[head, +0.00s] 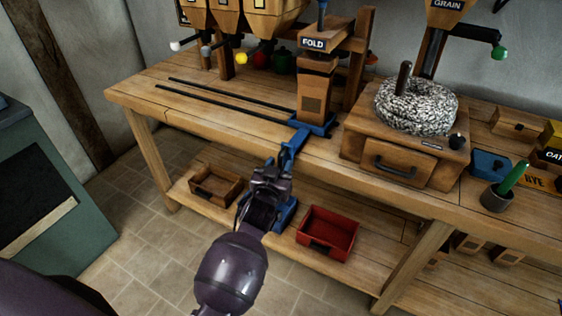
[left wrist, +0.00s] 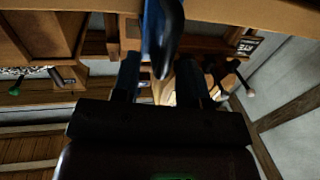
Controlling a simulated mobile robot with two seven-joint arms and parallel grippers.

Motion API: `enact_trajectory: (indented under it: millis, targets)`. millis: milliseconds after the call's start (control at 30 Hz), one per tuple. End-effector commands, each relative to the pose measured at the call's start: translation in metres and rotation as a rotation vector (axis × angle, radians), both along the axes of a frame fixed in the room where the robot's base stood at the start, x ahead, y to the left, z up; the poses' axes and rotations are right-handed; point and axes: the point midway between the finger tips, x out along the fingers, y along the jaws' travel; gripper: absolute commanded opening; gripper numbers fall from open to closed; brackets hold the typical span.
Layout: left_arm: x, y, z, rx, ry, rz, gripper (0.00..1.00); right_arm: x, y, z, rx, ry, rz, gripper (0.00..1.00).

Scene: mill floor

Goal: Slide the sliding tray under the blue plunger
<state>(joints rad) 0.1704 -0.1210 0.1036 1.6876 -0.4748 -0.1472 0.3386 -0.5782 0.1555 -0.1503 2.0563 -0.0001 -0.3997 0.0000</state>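The sliding tray (head: 325,127) is blue and sits at the right end of two dark rails (head: 235,103) on the bench, with a tall brown block or bag (head: 314,88) on it. Its blue handle (head: 291,152) sticks out over the bench's front edge. The blue plunger (head: 322,14) is above, at the wooden press marked FOLD; the tray appears roughly below it. My left gripper (head: 272,178) is at the handle's near end. In the left wrist view the handle (left wrist: 160,35) lies between the parted fingers, with gaps seeming to remain. My right gripper is out of view.
A wooden box with a stone wheel (head: 415,105) stands right of the press. Wooden hoppers (head: 265,15) hang at the back left. Below, the shelf holds a wooden bin (head: 215,186), a blue bin (head: 286,214) and a red bin (head: 327,232). The bench left of the tray looks clear.

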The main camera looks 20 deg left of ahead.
Motion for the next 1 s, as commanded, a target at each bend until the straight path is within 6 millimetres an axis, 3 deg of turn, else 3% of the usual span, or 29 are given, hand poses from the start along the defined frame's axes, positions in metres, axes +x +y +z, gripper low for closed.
enact_trajectory:
  millis: [300,500,1000]
  targets:
    - [-0.052,-0.006,0.001,-0.003,0.001,0.001,0.4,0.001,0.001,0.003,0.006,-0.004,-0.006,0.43]
    - [-0.075,-0.009,0.0,-0.003,0.001,0.001,0.4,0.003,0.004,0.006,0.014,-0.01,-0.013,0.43]
    - [-0.085,-0.01,0.0,-0.003,0.0,0.0,0.4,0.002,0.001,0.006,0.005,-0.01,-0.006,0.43]
